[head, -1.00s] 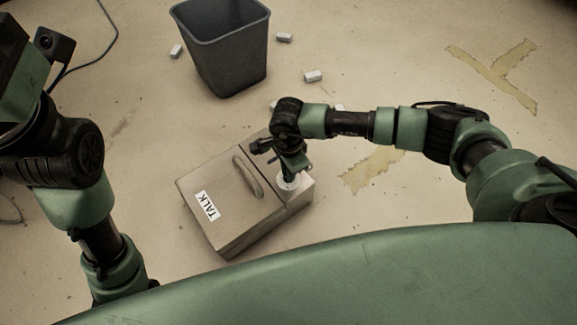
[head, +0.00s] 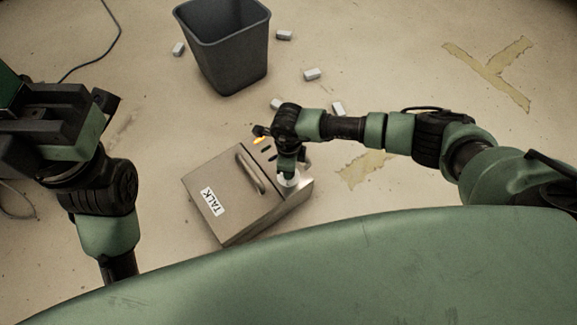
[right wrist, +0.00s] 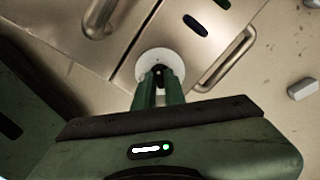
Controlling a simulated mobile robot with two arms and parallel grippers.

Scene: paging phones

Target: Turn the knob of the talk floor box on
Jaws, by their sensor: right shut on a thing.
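The talk floor box (head: 222,183) is a metal box on the floor with a "TALK" label and a bar handle on top. Its knob has a round white disc (head: 289,180) near the right corner, and the disc shows in the right wrist view (right wrist: 187,62). My right gripper (head: 287,172) points down over the disc, its fingers (right wrist: 158,76) shut on the knob's middle and largely hiding it. An orange glow (head: 259,140) shows by the box's far end. My left arm is at the left edge; its fingers cannot be made out.
A dark bin (head: 228,55) stands behind the box. Several small white blocks (head: 312,74) lie around on the floor. Worn yellow tape (head: 490,72) marks the floor at right. A dark cable (head: 108,48) runs at upper left.

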